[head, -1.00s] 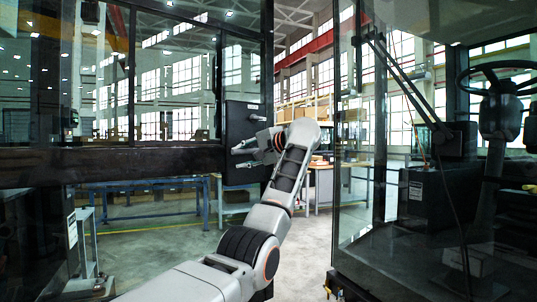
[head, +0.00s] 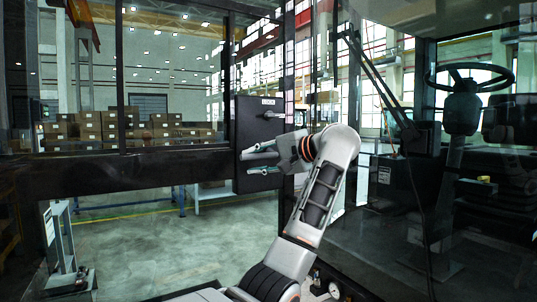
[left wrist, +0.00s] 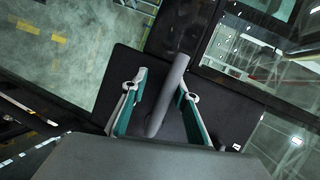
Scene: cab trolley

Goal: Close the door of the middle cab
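The cab door (head: 120,172), a dark frame with large glass panes, stands open across the left of the head view. Its black lock box (head: 262,125) is at its right edge. My left gripper (head: 258,161) is at the lock box, with its fingers apart. In the left wrist view, a grey handle bar (left wrist: 169,95) lies between the two open fingers (left wrist: 158,102); I cannot tell if they touch it. The cab (head: 425,190), with a steering wheel (head: 470,75), is at the right. My right gripper is not in view.
Behind the door are stacked cardboard boxes (head: 90,126) and a blue-legged bench. A metal stand (head: 62,245) is at the lower left. Clear grey floor (head: 160,245) lies below the door. The cab's dark post and glass are close to the right of my arm.

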